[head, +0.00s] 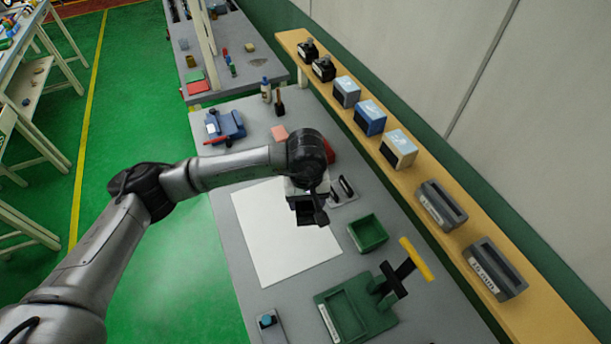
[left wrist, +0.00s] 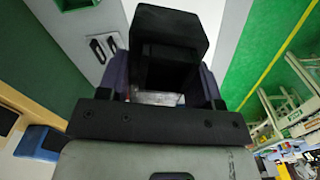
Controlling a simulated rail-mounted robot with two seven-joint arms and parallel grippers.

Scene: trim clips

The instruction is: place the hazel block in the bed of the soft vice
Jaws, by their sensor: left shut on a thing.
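My left gripper (head: 306,212) hangs above the bench, over the right edge of the white sheet. It is shut on a dark, blocky thing, which shows in the left wrist view (left wrist: 168,30) between the finger sides. I cannot tell whether this is the hazel block, and no other block is clearly hazel. A blue vice-like fixture (head: 230,126) with a red bar stands on the far left of the bench. A green fixture (head: 338,302) with a black clamp and yellow handle stands at the near end. I cannot tell which is the soft vice. My right gripper is not in view.
A white sheet (head: 262,245) lies flat on the grey bench. A green open bin (head: 368,234) stands right of the gripper. A small plate with dark slots (head: 343,190) lies behind it. A wooden shelf (head: 450,258) along the right carries several blocks and holders.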

